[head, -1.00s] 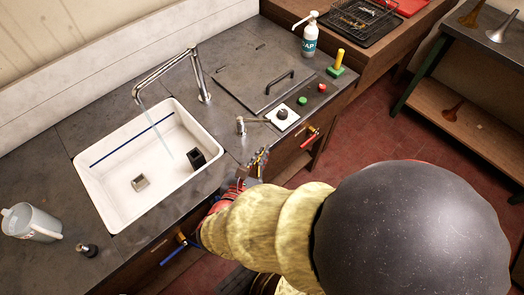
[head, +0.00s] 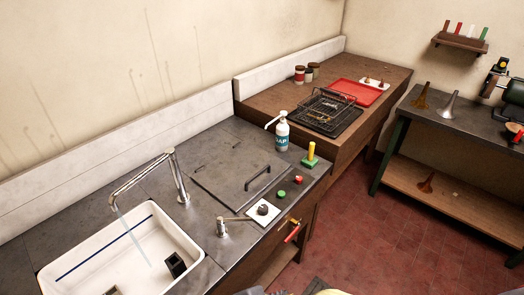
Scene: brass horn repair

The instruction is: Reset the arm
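My gripper is not in view in the head view. Only small slivers of my arm show at the bottom edge, right of the sink. Whether the gripper holds anything is hidden. The white sink (head: 75,262) is at the lower left, cut off by the frame. A chrome tap (head: 178,178) runs a thin stream of water into it. A small dark block (head: 175,264) and part of a grey block stand in the sink.
The counter holds a hatch lid (head: 225,180), a dial plate (head: 263,211), green and red buttons, a soap bottle (head: 282,132) and a wire basket (head: 325,106). A red tray (head: 352,91) lies beyond. A bench (head: 425,112) with horn bells stands right. The red floor (head: 400,240) is clear.

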